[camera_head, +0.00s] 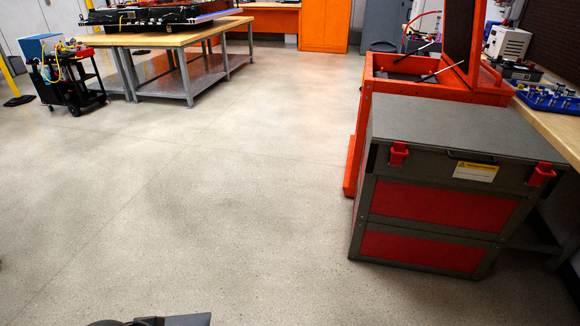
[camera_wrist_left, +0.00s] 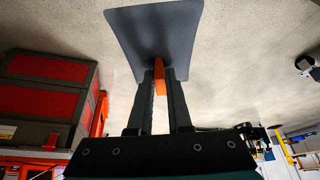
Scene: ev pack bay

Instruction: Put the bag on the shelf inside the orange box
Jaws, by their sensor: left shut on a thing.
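My left gripper (camera_wrist_left: 159,85) is shut on the bag (camera_wrist_left: 155,35), which shows in the left wrist view as a flat, dark blue-grey panel. An orange part of it sits between the fingers, and the panel extends beyond the fingertips over bare floor. In the head view an orange box (camera_head: 440,91) stands at the right with its lid raised. Its inside is mostly hidden, and I cannot make out a shelf in it. A grey shape at the bottom edge of the head view is too cut off to identify. My right gripper is not in view.
A closed grey chest with red panels (camera_head: 440,206) stands in front of the orange box. A workbench (camera_head: 560,130) runs along the right wall. A wooden-topped table (camera_head: 160,38) and a black cart (camera_head: 72,85) stand at the back left. The middle floor is clear.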

